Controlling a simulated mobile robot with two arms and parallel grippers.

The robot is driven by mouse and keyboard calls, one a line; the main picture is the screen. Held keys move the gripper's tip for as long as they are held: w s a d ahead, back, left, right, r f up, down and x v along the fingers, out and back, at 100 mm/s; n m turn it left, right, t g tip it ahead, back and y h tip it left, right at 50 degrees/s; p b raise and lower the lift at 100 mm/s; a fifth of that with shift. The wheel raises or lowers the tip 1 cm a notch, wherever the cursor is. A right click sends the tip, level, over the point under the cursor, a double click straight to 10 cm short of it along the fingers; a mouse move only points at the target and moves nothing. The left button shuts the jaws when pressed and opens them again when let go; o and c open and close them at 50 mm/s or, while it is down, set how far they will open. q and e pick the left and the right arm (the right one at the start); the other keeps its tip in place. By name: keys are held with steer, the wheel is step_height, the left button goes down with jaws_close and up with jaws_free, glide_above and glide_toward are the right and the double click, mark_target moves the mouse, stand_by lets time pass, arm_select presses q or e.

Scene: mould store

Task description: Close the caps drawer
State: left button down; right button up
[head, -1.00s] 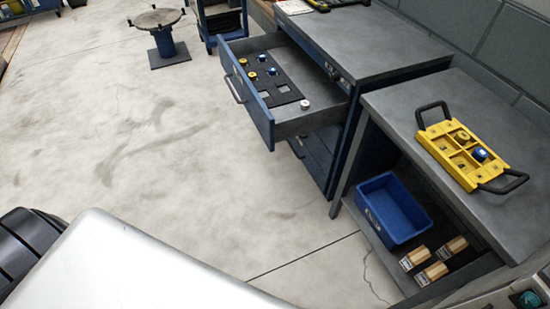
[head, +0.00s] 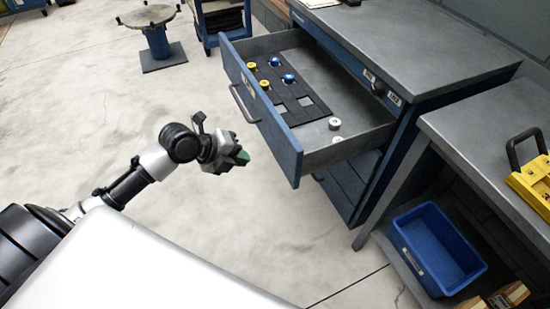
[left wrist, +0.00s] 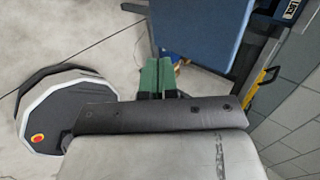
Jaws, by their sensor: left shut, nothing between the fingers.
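The caps drawer (head: 262,116) stands pulled out of the blue cabinet with the grey top. Its blue front carries a dark bar handle (head: 244,104). Inside, a dark insert (head: 290,92) holds yellow and blue caps, and white round pieces lie near its right end. My left gripper (head: 240,158) is shut and empty, in front of the drawer's front and apart from it. In the left wrist view its green fingertips (left wrist: 166,75) are together, with a blue panel (left wrist: 205,25) beyond them. My right gripper is not in view.
A grey bench (head: 480,130) stands right of the cabinet, with a yellow tray (head: 535,185) on top and a blue bin (head: 437,250) below. A round-topped stand (head: 155,40) is at the back left. The floor before the drawer is clear.

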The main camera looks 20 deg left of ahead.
mark_target(284, 160)
arm_select(q)
steer(key=x, duration=0.3)
steer(key=r+x, duration=0.1)
steer(key=x, duration=0.2)
steer(key=w+x, duration=0.1)
steer(key=x, duration=0.2)
steer(key=shift+w+d+r, duration=0.15)
steer(key=shift+w+d, duration=0.05)
steer(key=shift+d, duration=0.2)
steer(key=shift+w+d, duration=0.3)
steer(key=shift+w, duration=0.1)
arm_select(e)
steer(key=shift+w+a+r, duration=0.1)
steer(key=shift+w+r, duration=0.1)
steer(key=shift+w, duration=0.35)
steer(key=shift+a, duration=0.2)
